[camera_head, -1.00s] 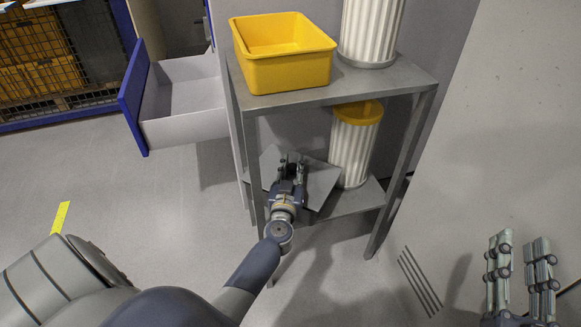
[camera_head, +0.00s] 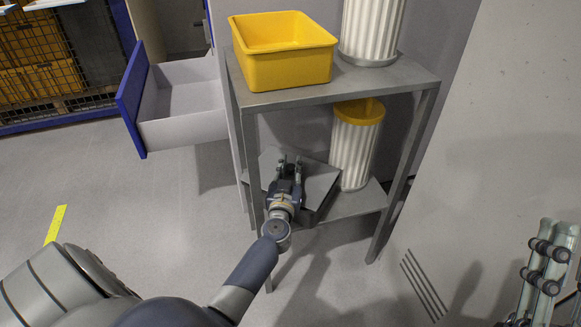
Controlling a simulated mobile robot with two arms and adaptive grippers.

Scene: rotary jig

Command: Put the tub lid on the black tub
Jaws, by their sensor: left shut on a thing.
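A flat grey plate, apparently the tub lid (camera_head: 318,178), is at the lower shelf of the metal rack. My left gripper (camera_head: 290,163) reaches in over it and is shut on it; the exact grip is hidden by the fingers. A dark side face shows under the plate's right and front edges. I cannot tell whether it is the lid's rim or the black tub. No black tub is clearly visible elsewhere. Part of my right gripper (camera_head: 548,262) shows at the lower right edge, away from the rack; its opening cannot be judged.
A yellow bin (camera_head: 292,72) and a white ribbed container (camera_head: 371,28) stand on the upper shelf (camera_head: 395,84). A yellow-topped ribbed container (camera_head: 352,155) stands on the lower shelf (camera_head: 350,205), close to the plate's right. An open drawer (camera_head: 185,127) juts out at left.

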